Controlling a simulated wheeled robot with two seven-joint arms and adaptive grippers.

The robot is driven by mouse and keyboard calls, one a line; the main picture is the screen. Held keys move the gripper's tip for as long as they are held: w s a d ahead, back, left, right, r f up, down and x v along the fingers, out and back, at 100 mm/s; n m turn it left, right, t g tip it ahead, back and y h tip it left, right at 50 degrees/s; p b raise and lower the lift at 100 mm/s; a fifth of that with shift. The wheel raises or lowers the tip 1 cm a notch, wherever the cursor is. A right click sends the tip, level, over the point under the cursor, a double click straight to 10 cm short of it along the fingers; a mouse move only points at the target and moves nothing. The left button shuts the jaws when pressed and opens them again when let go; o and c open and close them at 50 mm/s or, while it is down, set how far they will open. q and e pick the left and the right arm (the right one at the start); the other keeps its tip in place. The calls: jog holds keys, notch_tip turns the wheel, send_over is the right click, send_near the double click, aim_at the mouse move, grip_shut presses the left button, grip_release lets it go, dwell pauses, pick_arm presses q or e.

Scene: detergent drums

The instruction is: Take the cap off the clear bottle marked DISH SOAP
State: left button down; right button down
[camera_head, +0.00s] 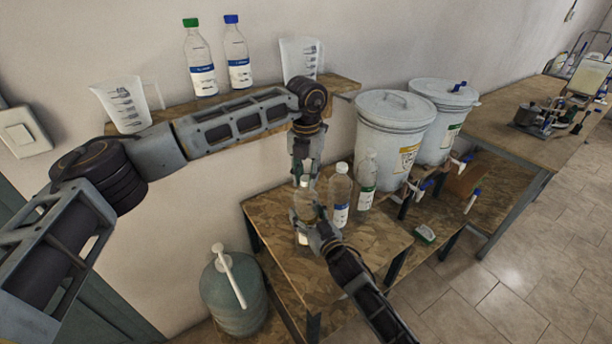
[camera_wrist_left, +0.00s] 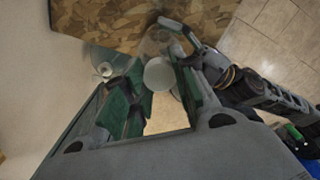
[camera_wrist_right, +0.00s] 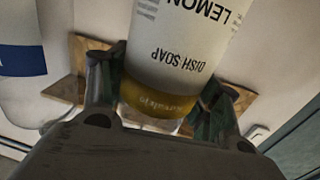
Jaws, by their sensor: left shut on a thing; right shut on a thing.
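The clear bottle marked DISH SOAP (camera_wrist_right: 178,65) shows its white label and yellow band in the right wrist view, lettering upside down. In the head view the bottle (camera_head: 305,205) stands upright at the wooden bench's left side. My right gripper (camera_head: 314,228) is shut on its lower body; its fingers (camera_wrist_right: 160,105) flank the bottle in the right wrist view. My left gripper (camera_head: 304,178) comes down from above and is shut at the bottle's top. The round white cap (camera_wrist_left: 158,73) shows between its green-padded fingers (camera_wrist_left: 160,95) in the left wrist view. Finger contact is partly hidden.
Two clear bottles (camera_head: 340,195) (camera_head: 367,180) stand close to the right. White drums (camera_head: 395,125) with taps stand behind them. A wall shelf (camera_head: 175,112) holds bottles and jugs. A large jug (camera_head: 233,295) stands lower left.

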aim_at(306, 178)
pick_arm(q)
jog(key=n, duration=0.4)
jog(key=shift+w, duration=0.1)
jog(key=n, duration=0.3)
jog(key=shift+n, duration=0.4)
jog(key=n, duration=0.3)
jog(key=shift+r+n, duration=0.1)
jog(key=shift+n, duration=0.3)
jog(key=n, duration=0.3)
jog(key=shift+n, duration=0.3)
jog(key=shift+r, duration=1.2)
jog(key=shift+r, duration=1.9)
